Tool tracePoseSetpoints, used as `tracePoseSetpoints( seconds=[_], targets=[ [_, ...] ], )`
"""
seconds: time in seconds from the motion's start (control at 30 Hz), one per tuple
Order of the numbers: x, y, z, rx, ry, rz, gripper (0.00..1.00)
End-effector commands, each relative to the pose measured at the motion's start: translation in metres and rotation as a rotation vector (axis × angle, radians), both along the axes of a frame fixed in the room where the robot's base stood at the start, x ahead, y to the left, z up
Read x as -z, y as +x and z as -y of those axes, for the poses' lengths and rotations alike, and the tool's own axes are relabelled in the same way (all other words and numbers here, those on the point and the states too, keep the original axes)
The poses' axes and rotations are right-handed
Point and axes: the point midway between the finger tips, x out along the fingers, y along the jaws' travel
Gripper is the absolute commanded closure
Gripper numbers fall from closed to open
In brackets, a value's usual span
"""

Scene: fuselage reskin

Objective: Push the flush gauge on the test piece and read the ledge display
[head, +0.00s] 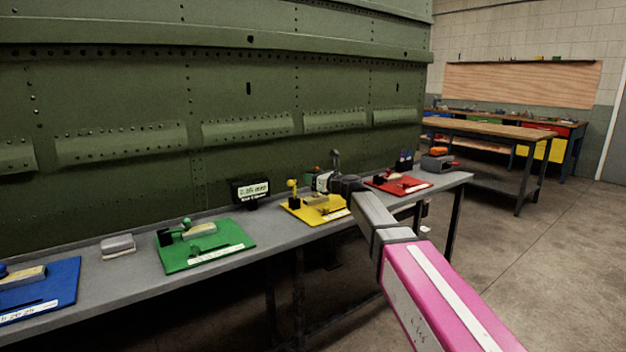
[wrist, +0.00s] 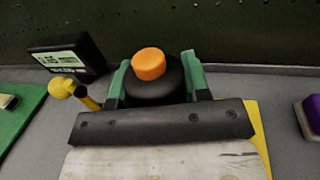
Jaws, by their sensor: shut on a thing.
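A round black gauge with an orange top (wrist: 149,65) stands between the green fingers of my gripper (wrist: 156,82). The gripper is shut on it. In the head view my gripper (head: 318,180) is over the yellow mat (head: 325,218) on the bench. A tan block (head: 315,200) lies on that mat, partly behind the arm; I cannot tell whether it is the test piece or whether the gauge touches it. The ledge display (head: 250,192) stands behind the mats, lit, and also shows in the wrist view (wrist: 70,60). Its digits in mm are too small to read surely.
A green mat (head: 235,245), a blue mat (head: 62,290) and a red mat (head: 410,187) with tools lie along the narrow grey bench (head: 120,268). A yellow-topped peg (head: 292,187) stands left of my gripper. The green riveted fuselage wall (head: 200,90) rises close behind.

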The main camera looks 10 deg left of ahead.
Motion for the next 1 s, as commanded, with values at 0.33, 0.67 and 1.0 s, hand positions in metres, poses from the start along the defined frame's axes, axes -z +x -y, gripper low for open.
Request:
tracePoseSetpoints(
  seconds=[0.33,0.67,1.0],
  targets=[
    [-0.025,0.000,0.000,0.000,0.001,0.002,0.81],
    [-0.048,0.000,0.000,0.000,0.001,0.002,0.81],
    [-0.066,0.000,0.000,0.000,0.001,0.000,0.81]
  ],
)
